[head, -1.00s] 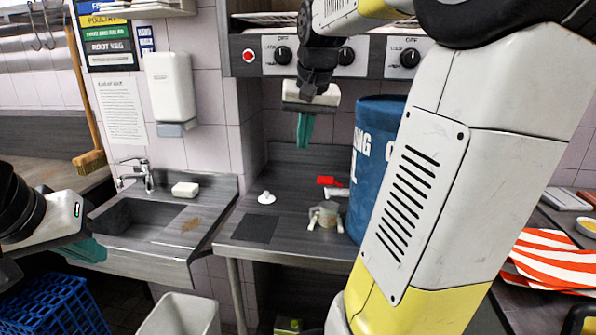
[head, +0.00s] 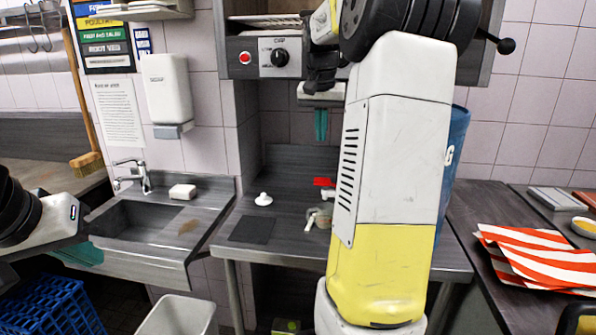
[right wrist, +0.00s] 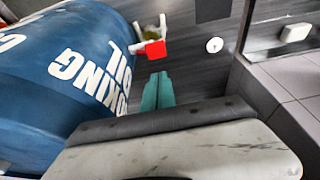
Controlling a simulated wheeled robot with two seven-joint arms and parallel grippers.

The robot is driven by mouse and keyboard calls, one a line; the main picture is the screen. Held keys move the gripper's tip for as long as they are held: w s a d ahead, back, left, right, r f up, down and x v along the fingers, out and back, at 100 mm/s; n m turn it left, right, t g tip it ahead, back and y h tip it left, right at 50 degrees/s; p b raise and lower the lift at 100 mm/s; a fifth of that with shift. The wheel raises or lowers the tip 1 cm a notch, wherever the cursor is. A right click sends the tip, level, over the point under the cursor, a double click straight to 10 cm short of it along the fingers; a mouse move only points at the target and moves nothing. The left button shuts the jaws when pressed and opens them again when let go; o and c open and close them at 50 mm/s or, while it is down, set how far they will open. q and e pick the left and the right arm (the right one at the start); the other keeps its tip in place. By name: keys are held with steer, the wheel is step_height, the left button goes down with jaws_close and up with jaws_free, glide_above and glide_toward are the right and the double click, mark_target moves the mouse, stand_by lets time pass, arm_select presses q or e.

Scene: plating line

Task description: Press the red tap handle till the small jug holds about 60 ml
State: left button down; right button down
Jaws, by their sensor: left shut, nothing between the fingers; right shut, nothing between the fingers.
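The red tap handle (head: 324,182) sits on a white tap at the drum's lower side, with the tap partly behind my right arm. The blue drum (head: 452,150) is mostly hidden by that arm; its lettering shows in the right wrist view (right wrist: 70,60). The small jug (head: 321,217) stands on the counter below the tap, partly covered by my arm; its level cannot be read. My right gripper (head: 321,124) is shut and empty, above the handle. The right wrist view shows the fingers pointing toward the red handle (right wrist: 155,50), apart from it. My left gripper (head: 84,254) is shut and empty by the sink.
A white knobbed object (head: 263,199) and a dark mat (head: 252,229) lie on the counter left of the jug. A sink (head: 138,222) is further left. A control panel (head: 263,57) hangs above. Striped cloth (head: 540,255) lies on the right table.

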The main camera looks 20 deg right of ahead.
glide_toward(318, 180)
steer(key=x, duration=0.2)
steer(key=d+x, duration=0.1)
steer(key=x, duration=0.2)
steer(key=shift+w+d, duration=0.1)
steer(key=shift+w, duration=0.1)
steer(key=shift+f, duration=0.75)
steer(key=shift+w+a+f, duration=0.25)
steer(key=shift+a+f, duration=0.15)
steer(key=shift+f, duration=0.15)
steer(key=shift+r, duration=0.8)
steer(key=shift+r, duration=0.1)
